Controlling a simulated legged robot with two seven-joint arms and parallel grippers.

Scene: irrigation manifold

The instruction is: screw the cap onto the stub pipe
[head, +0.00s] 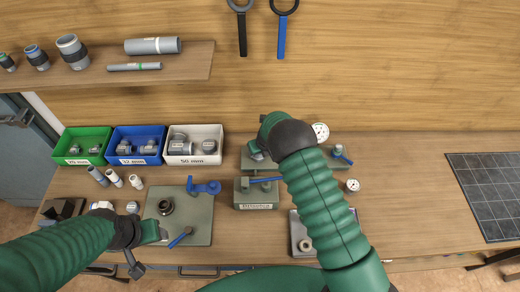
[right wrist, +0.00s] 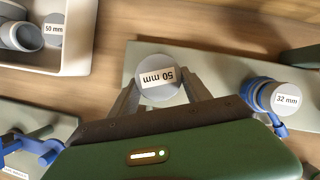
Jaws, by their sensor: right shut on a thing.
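A round grey cap labelled "50 mm" (right wrist: 158,82) sits between the two fingers of my right gripper (right wrist: 160,90) in the right wrist view. The gripper is shut on it, over the left end of a grey-green base plate (head: 300,160). In the head view my right gripper (head: 257,150) is mostly hidden by its own arm. I cannot make out the stub pipe; whether it is under the cap is hidden. My left gripper (head: 155,231) is low at the left, by the front edge of a grey-green plate (head: 200,222); its jaw opening is unclear.
Green (head: 82,145), blue (head: 137,145) and white (head: 195,145) bins of fittings stand at left. A blue valve with a "32 mm" cap (right wrist: 286,98) is right of my right gripper. A block with a blue lever (head: 255,195) stands in front. The table's right is mostly clear beside a dark panel (head: 490,190).

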